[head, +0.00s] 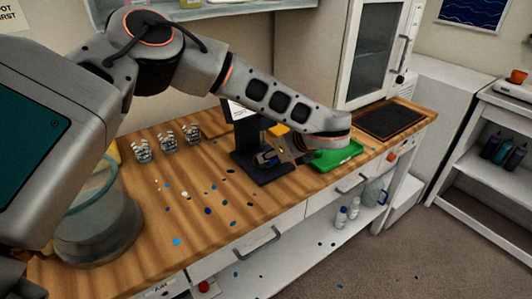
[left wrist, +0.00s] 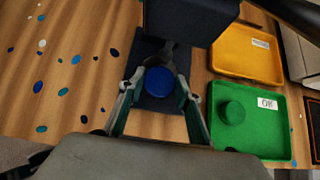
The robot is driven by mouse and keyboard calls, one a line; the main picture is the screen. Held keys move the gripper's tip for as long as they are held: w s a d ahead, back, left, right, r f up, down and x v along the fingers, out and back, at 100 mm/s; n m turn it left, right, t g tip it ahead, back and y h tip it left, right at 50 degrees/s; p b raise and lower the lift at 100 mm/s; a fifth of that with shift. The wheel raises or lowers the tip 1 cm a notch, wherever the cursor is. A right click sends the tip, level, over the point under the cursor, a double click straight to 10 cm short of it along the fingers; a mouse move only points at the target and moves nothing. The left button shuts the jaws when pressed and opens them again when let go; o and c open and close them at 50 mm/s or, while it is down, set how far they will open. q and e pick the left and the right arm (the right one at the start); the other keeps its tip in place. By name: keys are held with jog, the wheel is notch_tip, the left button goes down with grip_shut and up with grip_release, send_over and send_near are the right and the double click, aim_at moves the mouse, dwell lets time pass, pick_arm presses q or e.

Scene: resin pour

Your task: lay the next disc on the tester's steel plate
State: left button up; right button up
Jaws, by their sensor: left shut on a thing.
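A blue disc (left wrist: 159,89) shows between the fingertips of my left gripper (left wrist: 157,88) in the left wrist view. The gripper is shut on it, over the dark base (left wrist: 153,52) of the tester. The tester's dark head (left wrist: 190,18) is just beyond. I cannot make out the steel plate clearly, and the disc and fingers cover the middle of the base. In the head view my left gripper (head: 279,152) reaches down beside the tester's column (head: 246,134). I cannot tell whether the disc touches anything below. My right gripper is not in view.
A green tray (left wrist: 275,142) with an OK label holds a green disc (left wrist: 232,113). A yellow tray (left wrist: 246,55) lies beyond it. Small coloured spots lie scattered on the wooden bench (head: 160,211). Several jars (head: 167,143) and a large clear bucket (head: 98,225) stand at left.

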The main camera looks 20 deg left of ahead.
pick_arm(q)
jog(key=shift+w+a, duration=0.9)
jog(key=shift+a, duration=0.3)
jog(key=shift+w+a+f+b, duration=0.1)
jog(key=shift+a+f+b, duration=0.05)
jog(key=shift+f+b, duration=0.5)
jog(key=shift+f, duration=0.3)
jog(key=shift+r, duration=0.15)
jog(key=o, duration=1.2)
